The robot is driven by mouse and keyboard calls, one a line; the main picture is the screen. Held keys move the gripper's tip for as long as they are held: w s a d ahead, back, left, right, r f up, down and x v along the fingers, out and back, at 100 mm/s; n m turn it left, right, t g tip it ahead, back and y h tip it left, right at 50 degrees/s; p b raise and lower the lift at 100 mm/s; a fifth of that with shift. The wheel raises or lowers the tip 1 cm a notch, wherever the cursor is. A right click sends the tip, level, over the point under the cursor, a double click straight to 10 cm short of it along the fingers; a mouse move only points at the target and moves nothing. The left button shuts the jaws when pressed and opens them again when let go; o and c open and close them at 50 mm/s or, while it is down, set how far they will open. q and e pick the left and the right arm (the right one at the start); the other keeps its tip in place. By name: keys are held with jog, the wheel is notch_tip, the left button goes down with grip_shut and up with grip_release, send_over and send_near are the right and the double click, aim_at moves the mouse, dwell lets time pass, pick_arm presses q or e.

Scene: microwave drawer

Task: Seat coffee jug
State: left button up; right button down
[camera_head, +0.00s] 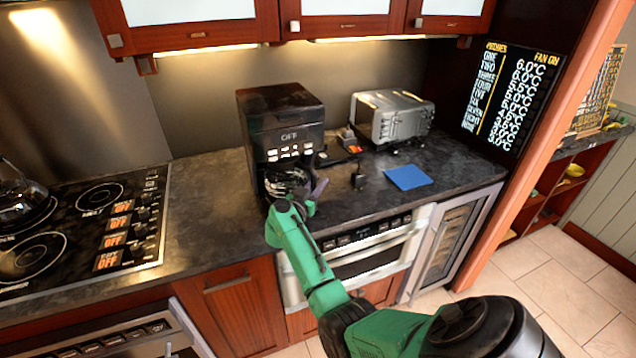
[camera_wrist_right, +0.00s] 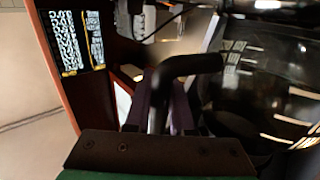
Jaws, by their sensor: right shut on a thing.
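The black coffee machine (camera_head: 282,115) stands on the dark counter against the back wall. The glass coffee jug (camera_head: 284,182) is low at the machine's front opening, below its button panel; whether its base rests on the machine's plate cannot be told. My right gripper (camera_head: 314,190) is at the jug's right front side. In the right wrist view, the gripper (camera_wrist_right: 172,108) is shut on the jug's black handle (camera_wrist_right: 185,72), with the dark shiny jug body (camera_wrist_right: 262,85) filling the right side. The gripper's arm hides part of the jug's lower front. My left gripper is not in view.
A silver toaster-like appliance (camera_head: 392,117) and a blue mat (camera_head: 408,177) lie right of the machine. A stove (camera_head: 80,225) with a kettle (camera_head: 18,198) is at left. Cabinets (camera_head: 340,18) hang above. Counter left of the machine is clear.

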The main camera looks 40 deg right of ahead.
jog(key=shift+f, duration=0.45)
dwell(0.4)
jog(key=shift+p, duration=0.3)
jog(key=shift+f, duration=0.15)
dwell(0.4)
jog(key=shift+p, duration=0.35)
